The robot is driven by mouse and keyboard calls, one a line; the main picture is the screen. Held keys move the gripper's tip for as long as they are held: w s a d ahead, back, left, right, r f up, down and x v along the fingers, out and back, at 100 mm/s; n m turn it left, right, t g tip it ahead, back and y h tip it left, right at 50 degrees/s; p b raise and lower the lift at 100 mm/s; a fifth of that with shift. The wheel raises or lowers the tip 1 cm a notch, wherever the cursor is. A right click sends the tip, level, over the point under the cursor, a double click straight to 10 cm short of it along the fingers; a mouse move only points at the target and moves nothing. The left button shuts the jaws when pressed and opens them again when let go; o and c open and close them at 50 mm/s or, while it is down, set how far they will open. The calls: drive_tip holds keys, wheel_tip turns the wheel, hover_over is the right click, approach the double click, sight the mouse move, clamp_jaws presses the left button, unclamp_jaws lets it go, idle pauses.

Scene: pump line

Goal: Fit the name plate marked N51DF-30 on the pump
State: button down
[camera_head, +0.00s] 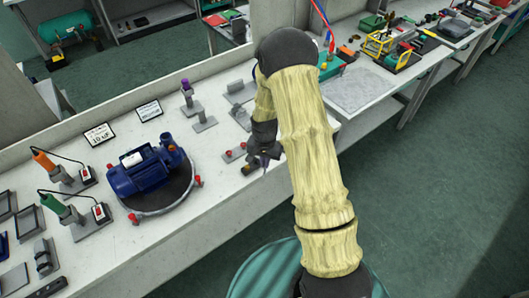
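The blue pump (143,172) sits on a dark round turntable (180,190) on the left part of the bench, with a white part on its top. My gripper (252,168) is low over the bench to the right of the pump, clear of it. Its fingers are small and dark here, and I cannot tell whether they are open or hold anything. I cannot make out a plate marked N51DF-30. My arm hides part of the bench behind it.
Two white cards (99,134) (149,110) stand behind the pump, one reading 10 uF. An orange-handled tool (44,160) and a green-handled tool (54,205) stand at left. A purple-topped holder (187,90) and grey blocks stand behind my gripper. Bench front before the pump is clear.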

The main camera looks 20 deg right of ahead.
drive_tip(key=s+f+n, duration=0.3)
drive_tip(key=f+n, duration=0.2)
drive_tip(key=n, duration=0.1)
drive_tip(key=shift+s+f+b, duration=0.15)
drive_tip(key=shift+f+b, duration=0.1)
drive_tip(key=shift+b, duration=0.15)
drive_tip(key=shift+a, duration=0.1)
